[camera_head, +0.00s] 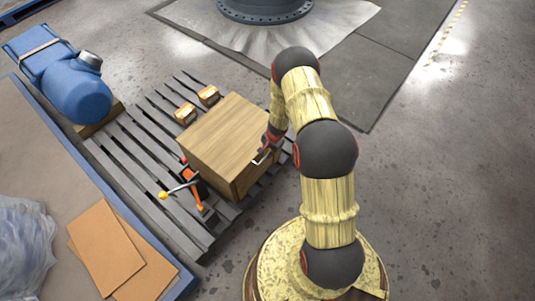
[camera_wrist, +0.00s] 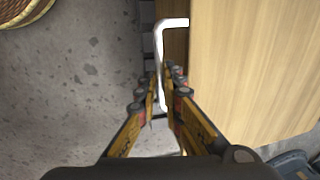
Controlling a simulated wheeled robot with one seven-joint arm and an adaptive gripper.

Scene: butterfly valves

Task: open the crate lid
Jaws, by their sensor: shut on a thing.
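The wooden crate (camera_head: 223,138) stands on a dark slatted pallet, and its lid (camera_wrist: 253,70) is a plain light-wood top lying flat. In the wrist view a pale bent handle (camera_wrist: 159,48) stands out from the crate's side, just left of the lid's edge. My gripper (camera_wrist: 163,76) is shut on this handle, with one finger on each side of it. In the head view my gripper (camera_head: 268,150) is at the crate's right side, partly hidden by my arm, and a bit of the handle (camera_head: 261,158) shows there.
A table with cardboard sheets (camera_head: 107,247) is at lower left. Open floor (camera_head: 440,180) lies right.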

